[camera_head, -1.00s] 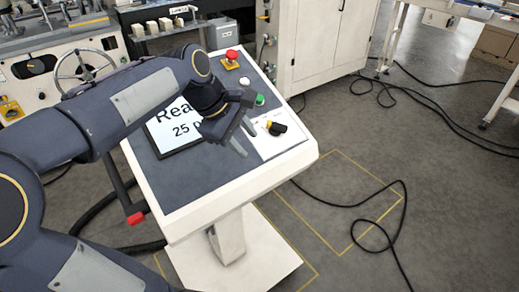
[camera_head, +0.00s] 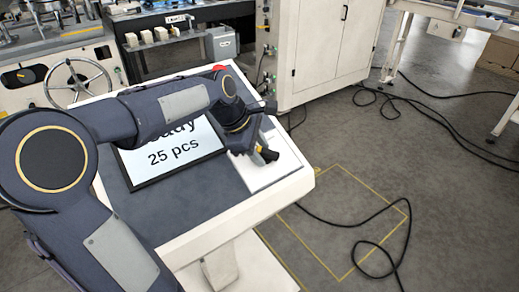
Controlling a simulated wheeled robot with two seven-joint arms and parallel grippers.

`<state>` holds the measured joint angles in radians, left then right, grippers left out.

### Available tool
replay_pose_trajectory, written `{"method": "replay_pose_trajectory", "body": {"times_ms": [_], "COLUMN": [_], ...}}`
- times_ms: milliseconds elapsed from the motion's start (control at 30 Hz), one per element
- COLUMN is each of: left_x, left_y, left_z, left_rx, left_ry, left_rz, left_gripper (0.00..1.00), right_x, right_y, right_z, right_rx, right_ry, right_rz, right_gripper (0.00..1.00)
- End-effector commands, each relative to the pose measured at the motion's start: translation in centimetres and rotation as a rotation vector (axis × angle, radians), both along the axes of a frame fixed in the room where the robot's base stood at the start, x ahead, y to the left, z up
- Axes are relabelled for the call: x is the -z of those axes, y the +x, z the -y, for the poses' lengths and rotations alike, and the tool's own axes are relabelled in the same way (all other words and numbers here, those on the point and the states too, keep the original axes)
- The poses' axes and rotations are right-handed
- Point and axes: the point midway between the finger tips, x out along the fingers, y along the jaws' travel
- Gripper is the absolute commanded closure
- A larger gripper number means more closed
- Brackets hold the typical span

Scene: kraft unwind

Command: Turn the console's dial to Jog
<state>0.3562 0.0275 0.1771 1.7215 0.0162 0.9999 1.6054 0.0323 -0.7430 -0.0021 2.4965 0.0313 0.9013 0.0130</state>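The console (camera_head: 190,207) has a sloped dark top with a white rim. Its dial (camera_head: 268,155), a black knob with a yellow mark, sits on a white panel (camera_head: 278,170) at the right side of the top. My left gripper (camera_head: 257,142) reaches over the console from the left, with its fingers just above and left of the dial in the picture. The fingers partly overlap one another and the dial, so I cannot tell whether they touch it or how far they are apart. The dial's position labels are hidden or too small to read. My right gripper is not in view.
A screen (camera_head: 172,158) on the console reads "25 pcs", its upper line partly covered by my arm. A red button (camera_head: 219,68) shows behind the arm. A white cabinet (camera_head: 325,45) stands behind. Black cables (camera_head: 345,224) lie on the open floor at right.

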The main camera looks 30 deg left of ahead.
Motion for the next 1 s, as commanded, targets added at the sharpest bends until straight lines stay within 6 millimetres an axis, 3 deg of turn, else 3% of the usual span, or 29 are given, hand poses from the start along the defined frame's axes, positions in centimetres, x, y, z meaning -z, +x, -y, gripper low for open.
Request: {"method": "replay_pose_trajectory", "body": {"times_ms": [67,300,633,1000], "left_x": [0.0,0.0,-0.5,-1.1], "left_y": [0.0,0.0,0.1,0.8], "left_z": [0.0,0.0,0.0,-0.1], "left_rx": [0.0,0.001,0.055,0.303], "left_ry": [0.0,0.0,0.009,0.05], "left_rz": [0.0,0.0,-0.024,-0.127], "left_gripper": [0.62,0.9,0.9,0.9], "right_x": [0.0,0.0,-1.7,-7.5], "right_y": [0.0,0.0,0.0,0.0], "right_z": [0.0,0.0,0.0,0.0], "right_rx": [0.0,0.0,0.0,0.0], "right_ry": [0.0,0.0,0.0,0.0], "right_rz": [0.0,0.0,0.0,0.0], "right_gripper": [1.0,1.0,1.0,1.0]}}
